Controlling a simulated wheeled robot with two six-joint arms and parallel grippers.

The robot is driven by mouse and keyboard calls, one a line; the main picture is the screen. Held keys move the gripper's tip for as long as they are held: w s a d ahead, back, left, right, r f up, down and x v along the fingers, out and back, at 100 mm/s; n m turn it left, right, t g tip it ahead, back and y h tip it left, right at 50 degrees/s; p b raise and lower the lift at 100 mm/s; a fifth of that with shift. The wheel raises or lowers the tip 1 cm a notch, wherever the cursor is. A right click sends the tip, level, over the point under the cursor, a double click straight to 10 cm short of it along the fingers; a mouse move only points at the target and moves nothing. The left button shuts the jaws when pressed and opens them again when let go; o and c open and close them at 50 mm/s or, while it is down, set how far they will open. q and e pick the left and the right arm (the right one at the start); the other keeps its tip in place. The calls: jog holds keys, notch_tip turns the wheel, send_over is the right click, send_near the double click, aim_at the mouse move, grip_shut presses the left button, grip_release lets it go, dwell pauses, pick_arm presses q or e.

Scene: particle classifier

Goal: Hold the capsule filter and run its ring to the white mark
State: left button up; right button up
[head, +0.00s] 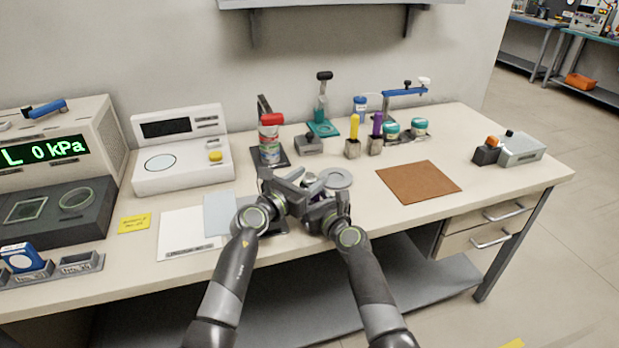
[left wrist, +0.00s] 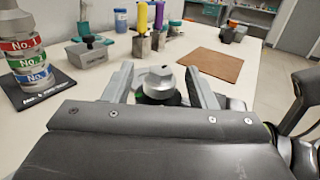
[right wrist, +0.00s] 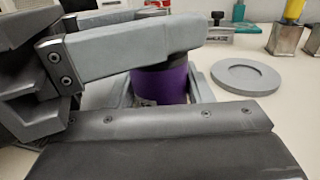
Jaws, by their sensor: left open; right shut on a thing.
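The capsule filter (right wrist: 172,82) shows as an upright purple body in the right wrist view. My right gripper (head: 318,200) is shut on it low down. In the left wrist view the filter's pale top cap (left wrist: 160,75) with a small knob stands above a dark band with a green patch. My left gripper (left wrist: 162,90) is open, its fingers on either side of the top, with gaps visible. One left finger crosses above the purple body in the right wrist view. In the head view both grippers largely hide the filter. I cannot make out the white mark.
A grey round dish (head: 337,178) lies just behind the filter. A brown mat (head: 418,182) lies to the right. A stack of numbered cans (head: 269,140) on a dark base stands behind left. Paper sheets (head: 186,234) lie left.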

pick_arm(q)
jog(key=shift+w+d, duration=0.25)
jog(key=shift+w, duration=0.1)
jog(key=c, duration=1)
jog(key=shift+f+m+g+h, duration=0.1)
jog(key=shift+m+g+h, duration=0.2)
jog(key=shift+h, duration=0.1)
jog(key=m+g+h, duration=0.3)
jog(key=shift+w+g, duration=0.1)
jog(key=shift+g, duration=0.3)
jog(key=shift+o, duration=0.2)
jog(key=shift+m+g+h, duration=1.1)
jog(key=shift+m+g, duration=0.5)
jog(key=shift+g, duration=0.5)
jog(key=shift+m+g, duration=0.4)
jog(key=shift+g, duration=0.2)
